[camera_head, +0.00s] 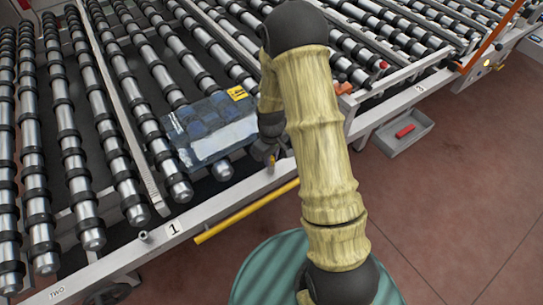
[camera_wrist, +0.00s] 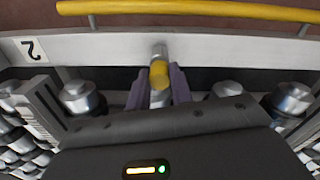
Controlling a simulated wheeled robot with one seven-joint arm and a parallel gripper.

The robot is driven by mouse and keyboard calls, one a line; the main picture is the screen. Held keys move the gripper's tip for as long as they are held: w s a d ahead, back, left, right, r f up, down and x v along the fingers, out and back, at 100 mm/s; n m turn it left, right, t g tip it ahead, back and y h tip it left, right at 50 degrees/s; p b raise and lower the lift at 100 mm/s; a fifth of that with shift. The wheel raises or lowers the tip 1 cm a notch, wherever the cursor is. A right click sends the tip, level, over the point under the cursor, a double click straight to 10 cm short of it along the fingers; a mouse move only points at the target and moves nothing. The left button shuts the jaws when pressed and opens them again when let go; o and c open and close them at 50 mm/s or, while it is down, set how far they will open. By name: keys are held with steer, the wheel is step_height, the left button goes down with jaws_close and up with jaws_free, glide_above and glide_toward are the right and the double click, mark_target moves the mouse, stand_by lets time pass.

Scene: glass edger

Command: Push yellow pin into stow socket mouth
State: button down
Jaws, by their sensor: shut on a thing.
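The yellow pin (camera_wrist: 158,76) is between the two purple-grey fingers of my gripper (camera_wrist: 157,88) in the wrist view. The gripper is shut on it. Straight beyond the pin, a short grey metal cylinder (camera_wrist: 158,50) stands against the pale rail (camera_wrist: 100,48), in line with the pin; it looks like the socket mouth. The yellow part meets or overlaps it, and I cannot tell how deep the pin sits.
An upside-down label "2" (camera_wrist: 33,50) is left of the socket. A yellow bar (camera_wrist: 200,10) runs along the rail's outer side. Metal rollers (camera_wrist: 80,97) flank the gripper. A blue-grey panel (camera_head: 208,128) lies on the rollers. A grey tray (camera_head: 403,133) with a red item stands right.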

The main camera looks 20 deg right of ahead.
steer(key=shift+f+b, duration=0.3)
steer(key=shift+f, duration=0.15)
steer(key=c, duration=1.2)
jaws_free()
steer(key=shift+o, duration=0.2)
step_height(320, 180, up, 17)
steer(key=b, duration=0.3)
steer(key=shift+r, duration=0.2)
steer(key=shift+w, duration=0.1)
steer(key=shift+s, duration=0.2)
steer(key=s+m+t, duration=0.2)
steer(key=s+m, duration=0.4)
steer(key=s, duration=0.8)
steer(key=shift+f+t, duration=0.3)
steer(key=shift+f, duration=0.1)
